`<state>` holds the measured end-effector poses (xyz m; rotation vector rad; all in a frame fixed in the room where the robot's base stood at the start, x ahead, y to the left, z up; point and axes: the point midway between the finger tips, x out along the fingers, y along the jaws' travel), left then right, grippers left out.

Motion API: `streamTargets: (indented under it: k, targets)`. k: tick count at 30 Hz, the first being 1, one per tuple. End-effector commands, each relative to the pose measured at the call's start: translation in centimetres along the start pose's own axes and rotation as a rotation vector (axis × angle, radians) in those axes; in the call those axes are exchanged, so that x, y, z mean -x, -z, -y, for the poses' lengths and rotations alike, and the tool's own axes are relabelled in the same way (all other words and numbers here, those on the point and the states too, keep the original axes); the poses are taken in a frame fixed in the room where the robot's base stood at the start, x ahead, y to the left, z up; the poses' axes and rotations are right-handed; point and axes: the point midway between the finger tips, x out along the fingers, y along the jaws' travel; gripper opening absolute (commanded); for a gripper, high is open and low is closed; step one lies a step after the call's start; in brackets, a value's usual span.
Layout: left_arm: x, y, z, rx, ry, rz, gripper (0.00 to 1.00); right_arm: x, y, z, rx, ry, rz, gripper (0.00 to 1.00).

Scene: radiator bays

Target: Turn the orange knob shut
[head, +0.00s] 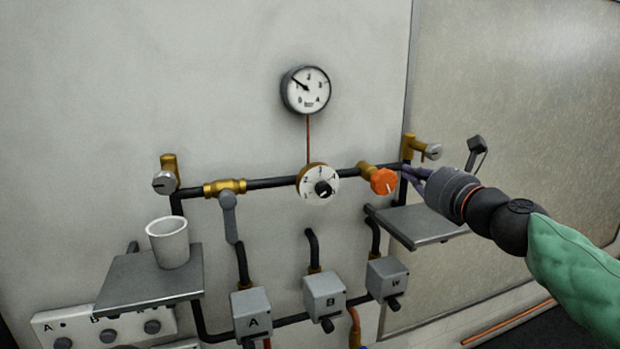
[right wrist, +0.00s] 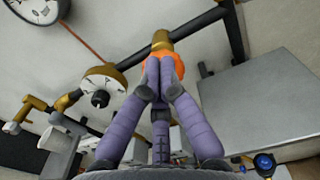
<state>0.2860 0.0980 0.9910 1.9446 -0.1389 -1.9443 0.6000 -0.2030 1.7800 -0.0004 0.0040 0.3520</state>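The orange knob (head: 383,181) sits on a brass valve at the right part of the black pipe, with a pale mark on its face. My right gripper (head: 408,178) is just right of it in the head view. My left gripper is not in view.
A white dial (head: 319,185) with a black knob is left of the orange knob. A pressure gauge (head: 306,90) hangs above. A grey shelf (head: 425,226) lies below my right gripper. A white cup (head: 168,243) stands on another shelf (head: 130,285) at left. Grey boxes (head: 324,295) are below.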

Motion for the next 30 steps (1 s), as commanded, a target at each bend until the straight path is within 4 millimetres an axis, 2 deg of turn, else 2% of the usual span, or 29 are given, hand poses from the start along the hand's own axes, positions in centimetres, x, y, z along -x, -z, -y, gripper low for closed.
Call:
streamTargets:
  k: [7,20,25,30]
  targets:
    - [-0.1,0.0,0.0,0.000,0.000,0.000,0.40,2.0,-0.1,0.1,0.000,0.003,0.003,0.00]
    - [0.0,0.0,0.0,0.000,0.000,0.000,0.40,2.1,0.1,0.2,0.033,0.011,-0.004,0.00]
    - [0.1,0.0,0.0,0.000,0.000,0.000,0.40,2.2,1.4,1.1,0.207,0.052,-0.045,0.00]
    - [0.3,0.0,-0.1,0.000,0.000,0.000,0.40,2.4,3.1,2.5,0.494,0.106,-0.101,0.00]
